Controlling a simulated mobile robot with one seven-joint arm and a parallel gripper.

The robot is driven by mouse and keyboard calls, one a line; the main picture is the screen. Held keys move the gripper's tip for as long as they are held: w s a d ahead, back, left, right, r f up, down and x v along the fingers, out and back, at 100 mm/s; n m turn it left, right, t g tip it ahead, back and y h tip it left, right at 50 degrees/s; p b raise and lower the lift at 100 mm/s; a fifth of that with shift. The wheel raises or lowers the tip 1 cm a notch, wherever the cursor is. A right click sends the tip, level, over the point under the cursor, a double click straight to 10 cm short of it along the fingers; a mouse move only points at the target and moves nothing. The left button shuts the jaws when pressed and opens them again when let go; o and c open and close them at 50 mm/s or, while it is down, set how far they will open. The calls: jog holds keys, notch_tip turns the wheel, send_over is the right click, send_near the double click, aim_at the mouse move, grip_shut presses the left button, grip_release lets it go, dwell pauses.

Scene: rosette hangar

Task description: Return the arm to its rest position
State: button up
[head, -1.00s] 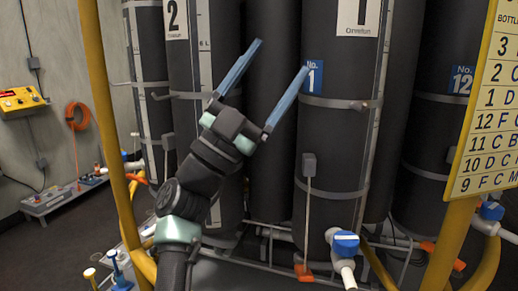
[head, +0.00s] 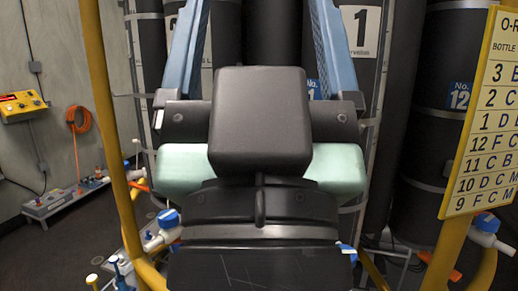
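My arm fills the middle of the head view, close to the camera. My gripper (head: 254,50) points upward with its two blue fingers wide apart at the top of the picture. The fingertips are cut off by the top edge. I see nothing held between the visible parts of the fingers, only a dark bottle behind them. The gripper's dark body and pale green wrist part hide much of the bottles behind.
Tall dark bottles (head: 425,150) stand behind my arm. Yellow posts (head: 103,110) rise at left and right. A yellow sign (head: 487,120) hangs at right. At left are a yellow control box (head: 22,106), an orange hose (head: 80,120) and a low grey bench (head: 62,198).

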notch_tip(320, 180, up, 13)
jog(key=p, duration=1)
jog(key=shift+f+p, duration=0.2)
jog(key=shift+p, duration=0.15)
jog(key=shift+a+f, duration=0.1)
dwell(1.4)
